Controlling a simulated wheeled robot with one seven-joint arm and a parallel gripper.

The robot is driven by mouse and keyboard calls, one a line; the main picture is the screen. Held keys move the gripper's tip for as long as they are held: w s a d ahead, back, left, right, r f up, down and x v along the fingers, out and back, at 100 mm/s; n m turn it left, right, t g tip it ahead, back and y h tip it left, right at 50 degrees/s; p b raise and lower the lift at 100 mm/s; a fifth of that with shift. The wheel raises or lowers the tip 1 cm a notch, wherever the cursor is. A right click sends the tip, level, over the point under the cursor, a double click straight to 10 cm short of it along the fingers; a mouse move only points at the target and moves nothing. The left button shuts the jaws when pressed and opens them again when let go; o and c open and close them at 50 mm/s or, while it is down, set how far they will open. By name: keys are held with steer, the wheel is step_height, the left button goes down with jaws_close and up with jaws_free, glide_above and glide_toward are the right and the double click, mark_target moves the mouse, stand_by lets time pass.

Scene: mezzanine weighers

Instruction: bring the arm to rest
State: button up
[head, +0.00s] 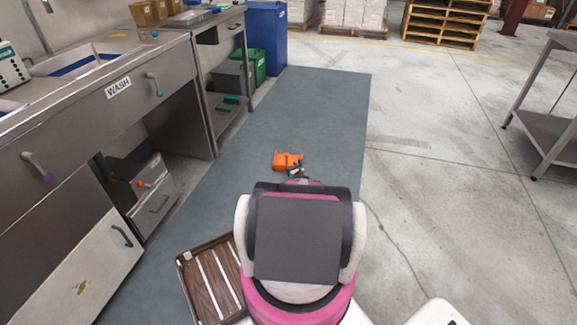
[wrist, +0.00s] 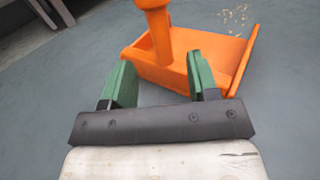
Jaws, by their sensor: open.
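My gripper (wrist: 160,64) shows in the wrist view with its two green fingers apart and nothing held between them. An orange scoop (wrist: 205,50) with an upright round handle lies just beyond the fingertips, on the grey-blue floor. I cannot tell whether a finger touches it. In the head view the orange scoop (head: 286,160) lies on the floor strip ahead of my arm, and my gripper (head: 297,172) is low beside it, mostly hidden by my arm. My arm reaches forward and down.
A steel sink counter (head: 100,85) with drawers runs along the left. A brown slatted tray (head: 183,262) is beside my base at the lower left. A blue bin (head: 266,40) and a steel table (head: 545,128) stand farther off. Pale crumbs (wrist: 235,15) lie near the scoop.

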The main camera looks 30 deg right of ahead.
steer(key=shift+s+a, duration=0.1)
steer(key=shift+s, duration=1)
steer(key=s+a+r+n+g+y, duration=0.1)
steer(key=a+r+n+g+y, duration=0.15)
steer(key=a+r+n, duration=0.65)
steer(key=a+r+n+g+y, duration=0.2)
steer(key=a+r+y, duration=0.3)
steer(key=a, duration=0.8)
steer(key=s+a+r+n+g+y, duration=0.1)
steer(key=a+r+n+g+y, duration=0.2)
steer(key=a+r+n, duration=0.55)
steer(key=s+a+r+n+g, duration=0.3)
steer(key=s+a+r, duration=0.2)
steer(key=a, duration=0.4)
steer(key=s+a+r+n+g, duration=0.3)
steer(key=s+a+r, duration=0.3)
steer(key=a, duration=0.4)
steer(key=s+a+r+n+g+h, duration=0.2)
steer(key=s+a+r+n+h, duration=0.1)
steer(key=s+r, duration=0.4)
steer(key=s+a+r+n+g+h, duration=0.2)
steer(key=s+a+r+n+h, duration=0.2)
steer(key=s, duration=1)
step_height(320, 180, up, 3)
steer(key=n+h, duration=0.2)
steer(key=n, duration=0.2)
steer(key=shift+r, duration=0.2)
